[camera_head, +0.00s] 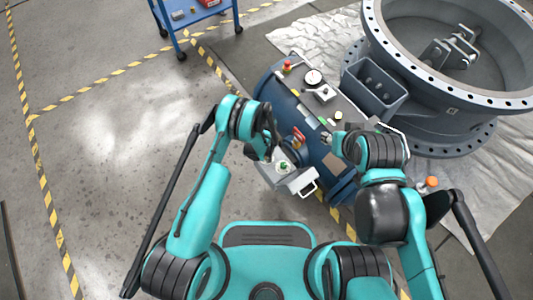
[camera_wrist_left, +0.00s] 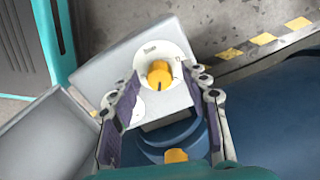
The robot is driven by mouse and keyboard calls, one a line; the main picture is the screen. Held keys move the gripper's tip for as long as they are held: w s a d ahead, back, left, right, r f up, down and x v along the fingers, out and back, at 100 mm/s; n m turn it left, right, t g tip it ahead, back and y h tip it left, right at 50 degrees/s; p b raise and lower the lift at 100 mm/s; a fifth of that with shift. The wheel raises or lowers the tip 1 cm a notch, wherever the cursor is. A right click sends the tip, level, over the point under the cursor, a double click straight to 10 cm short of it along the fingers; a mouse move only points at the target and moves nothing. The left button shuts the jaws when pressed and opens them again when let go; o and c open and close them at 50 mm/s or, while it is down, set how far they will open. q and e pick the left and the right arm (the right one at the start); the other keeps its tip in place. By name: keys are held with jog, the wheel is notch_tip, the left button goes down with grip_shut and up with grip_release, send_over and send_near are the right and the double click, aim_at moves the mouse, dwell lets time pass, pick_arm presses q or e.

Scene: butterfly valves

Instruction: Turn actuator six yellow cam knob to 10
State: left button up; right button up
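In the left wrist view a yellow knob (camera_wrist_left: 159,75) sits on a round white dial (camera_wrist_left: 177,52) on a grey box (camera_wrist_left: 140,45). A mark shows on the knob's lower side; the dial lettering is too small to read. My left gripper (camera_wrist_left: 162,82) is open, one finger on each side of the knob, with no clear contact. In the head view my left gripper (camera_head: 268,153) is above the grey box (camera_head: 292,180), and the yellow knob cannot be made out. My right gripper (camera_head: 328,139) is over the blue cylinder, its finger opening too small to tell.
The blue cylinder (camera_head: 266,88) carries a gauge (camera_head: 314,77), a red-topped part (camera_head: 287,66) and a red handle (camera_head: 299,137). Another yellow part (camera_wrist_left: 175,155) is below the knob. A large flanged valve (camera_head: 440,120) stands right. The left floor is clear beyond a blue cart (camera_head: 180,45).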

pick_arm(q)
notch_tip(320, 180, up, 12)
dwell(0.6)
jog(key=shift+r, duration=0.1)
dwell(0.4)
